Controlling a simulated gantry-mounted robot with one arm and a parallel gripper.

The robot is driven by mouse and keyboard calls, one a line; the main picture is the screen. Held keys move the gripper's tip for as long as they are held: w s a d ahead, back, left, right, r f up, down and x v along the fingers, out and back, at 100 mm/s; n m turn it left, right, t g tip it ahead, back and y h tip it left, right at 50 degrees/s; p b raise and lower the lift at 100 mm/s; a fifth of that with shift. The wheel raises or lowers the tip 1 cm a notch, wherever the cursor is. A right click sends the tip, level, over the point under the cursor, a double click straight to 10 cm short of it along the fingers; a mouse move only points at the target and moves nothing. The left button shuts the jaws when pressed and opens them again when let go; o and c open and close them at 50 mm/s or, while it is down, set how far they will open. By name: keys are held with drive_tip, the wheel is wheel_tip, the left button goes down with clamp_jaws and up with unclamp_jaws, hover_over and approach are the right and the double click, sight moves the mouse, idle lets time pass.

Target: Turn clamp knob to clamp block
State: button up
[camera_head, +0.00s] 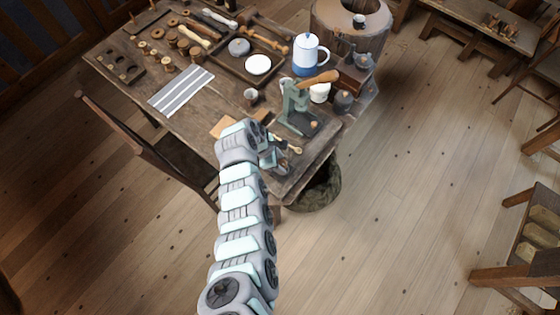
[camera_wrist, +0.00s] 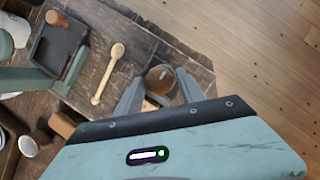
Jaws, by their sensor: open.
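A round brown knob (camera_wrist: 160,78), with a small pale mark on its top, sits near the table's corner in the wrist view. My gripper (camera_wrist: 160,83) is open, with one grey finger on each side of the knob. I cannot tell whether either finger touches it. In the head view my gripper (camera_head: 273,166) is low over the table's near corner, and the knob cannot be made out there. A tan wooden piece (camera_wrist: 62,123) shows partly beside my gripper body, which hides the rest; I cannot tell whether it is the block.
A wooden spoon (camera_wrist: 108,73) lies left of the knob. A green press (camera_head: 294,100) stands behind my gripper, with a white-and-blue pot (camera_head: 310,55) beyond it. A striped cloth (camera_head: 181,90) lies farther left on the table (camera_head: 220,82).

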drive_tip(key=shift+c, duration=0.5)
clamp_jaws()
